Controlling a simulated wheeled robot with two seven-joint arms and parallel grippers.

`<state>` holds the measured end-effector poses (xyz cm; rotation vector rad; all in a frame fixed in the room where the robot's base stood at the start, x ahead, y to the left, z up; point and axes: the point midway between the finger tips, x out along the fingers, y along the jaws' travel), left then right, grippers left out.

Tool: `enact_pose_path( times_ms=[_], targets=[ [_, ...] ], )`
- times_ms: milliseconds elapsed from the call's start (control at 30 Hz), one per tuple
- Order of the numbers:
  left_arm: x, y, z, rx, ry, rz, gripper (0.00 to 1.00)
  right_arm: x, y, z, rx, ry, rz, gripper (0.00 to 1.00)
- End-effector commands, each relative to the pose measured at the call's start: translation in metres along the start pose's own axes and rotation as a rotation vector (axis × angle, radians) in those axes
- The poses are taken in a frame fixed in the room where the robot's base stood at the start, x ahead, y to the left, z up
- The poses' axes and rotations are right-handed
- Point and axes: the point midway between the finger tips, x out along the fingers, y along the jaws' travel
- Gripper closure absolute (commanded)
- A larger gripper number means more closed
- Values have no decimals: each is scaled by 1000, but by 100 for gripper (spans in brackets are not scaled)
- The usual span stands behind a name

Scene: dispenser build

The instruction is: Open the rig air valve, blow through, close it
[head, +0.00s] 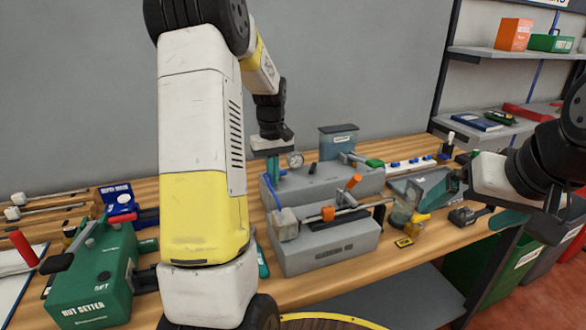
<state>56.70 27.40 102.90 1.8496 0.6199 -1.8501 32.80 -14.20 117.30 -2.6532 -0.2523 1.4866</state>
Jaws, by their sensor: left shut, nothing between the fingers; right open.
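The grey test rig (340,248) stands on the wooden bench with a round pressure gauge (295,159) at its back left. An orange-tipped lever (354,181) and a green-tipped handle (374,163) stick out of it. I cannot tell for sure which part is the air valve. My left gripper (274,173) is shut and empty, pointing down at the rig's back left beside the gauge. Whether its fingertips touch anything is unclear.
A green nut setter (98,262) and a blue box (118,196) stand at the left. A grey box (338,140) and white strip (410,164) sit behind the rig. Shelves (505,52) rise at the back right. My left arm hides the bench left of the rig.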

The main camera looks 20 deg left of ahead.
Motion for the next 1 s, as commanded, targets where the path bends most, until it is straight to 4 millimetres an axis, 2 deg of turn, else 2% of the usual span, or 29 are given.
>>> enact_pose_path(
  times_ms=[1000],
  targets=[
    [1,4,-18,1,2,1,100,0,0,0,0,0,0,0]
  ],
)
